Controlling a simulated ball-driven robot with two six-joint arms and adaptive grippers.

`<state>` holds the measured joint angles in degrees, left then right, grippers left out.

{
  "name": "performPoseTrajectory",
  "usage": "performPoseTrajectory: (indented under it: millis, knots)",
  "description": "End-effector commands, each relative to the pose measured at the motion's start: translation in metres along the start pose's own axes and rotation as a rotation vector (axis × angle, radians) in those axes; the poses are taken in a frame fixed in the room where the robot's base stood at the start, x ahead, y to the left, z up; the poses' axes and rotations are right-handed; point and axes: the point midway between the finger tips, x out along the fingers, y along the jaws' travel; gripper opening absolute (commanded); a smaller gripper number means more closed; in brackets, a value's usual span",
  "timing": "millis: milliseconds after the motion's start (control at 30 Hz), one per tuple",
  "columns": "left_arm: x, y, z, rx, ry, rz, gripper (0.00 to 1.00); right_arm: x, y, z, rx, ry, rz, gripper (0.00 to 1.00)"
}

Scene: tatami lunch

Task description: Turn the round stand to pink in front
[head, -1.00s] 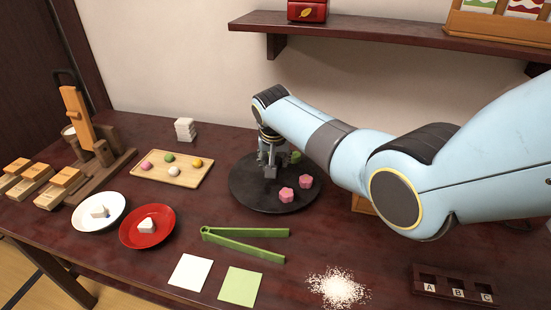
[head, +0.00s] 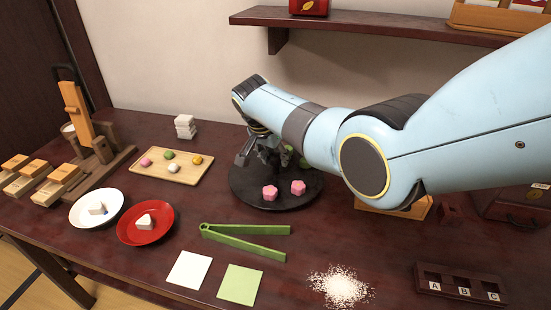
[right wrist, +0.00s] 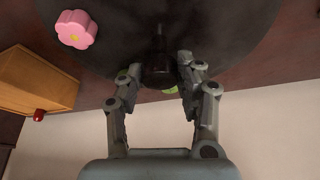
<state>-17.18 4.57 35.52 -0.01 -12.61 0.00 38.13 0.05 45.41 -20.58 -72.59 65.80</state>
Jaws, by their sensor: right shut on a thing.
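The round stand (head: 292,205) is a black disc on the table, left of my right forearm. Two pink flower sweets, a left one (head: 270,193) and a right one (head: 298,188), sit at its front. Green sweets (head: 303,162) show at its back right, partly hidden by my arm. My right gripper (head: 262,155) is over the back left of the stand. In the right wrist view its fingers are shut on a dark knob (right wrist: 158,72) of the stand, and a pink sweet (right wrist: 77,29) shows beside it. My left gripper is out of view.
Green tongs (head: 245,230) lie in front of the stand. A wooden tray (head: 190,176) with small balls is to the left, near a red plate (head: 165,229) and a white plate (head: 82,219). A wooden box (head: 395,205) is close on the right, under my arm.

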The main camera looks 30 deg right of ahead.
Motion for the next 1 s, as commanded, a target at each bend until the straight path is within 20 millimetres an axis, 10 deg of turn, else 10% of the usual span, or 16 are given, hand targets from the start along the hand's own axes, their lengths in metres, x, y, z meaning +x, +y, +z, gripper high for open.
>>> performPoseTrajectory:
  millis: [1000]
  knots:
    - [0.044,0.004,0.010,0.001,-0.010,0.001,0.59,0.001,-0.003,0.001,0.419,-0.001,0.173,0.00]
